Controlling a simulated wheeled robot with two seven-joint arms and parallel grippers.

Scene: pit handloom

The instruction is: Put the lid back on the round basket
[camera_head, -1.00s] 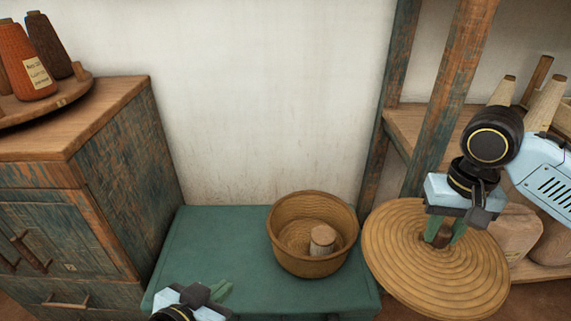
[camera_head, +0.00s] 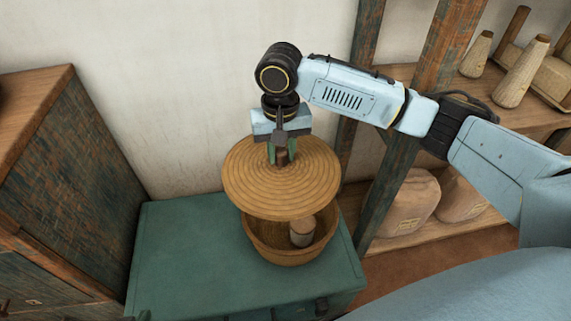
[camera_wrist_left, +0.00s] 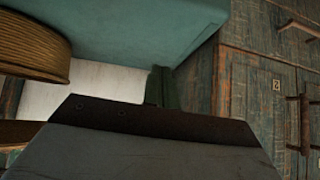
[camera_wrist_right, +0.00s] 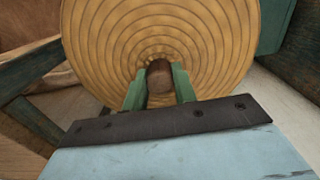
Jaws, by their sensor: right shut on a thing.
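The round basket (camera_head: 285,255) stands upright on the green chest (camera_head: 180,250). A pale wooden piece (camera_head: 302,233) shows inside it. The woven lid (camera_head: 245,185) hangs above the basket and hides the far part of its opening in the head view. Near the front, the opening still shows. My right gripper (camera_head: 282,157) is shut on the lid's dark knob, which shows between the fingers in the right wrist view (camera_wrist_right: 159,80).
A worn wooden cabinet (camera_head: 75,160) stands at the left. At the right, a shelf post (camera_head: 395,180) rises near the chest, with cones (camera_head: 520,80) and sacks (camera_head: 400,205) on the shelves. The left part of the chest top is clear.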

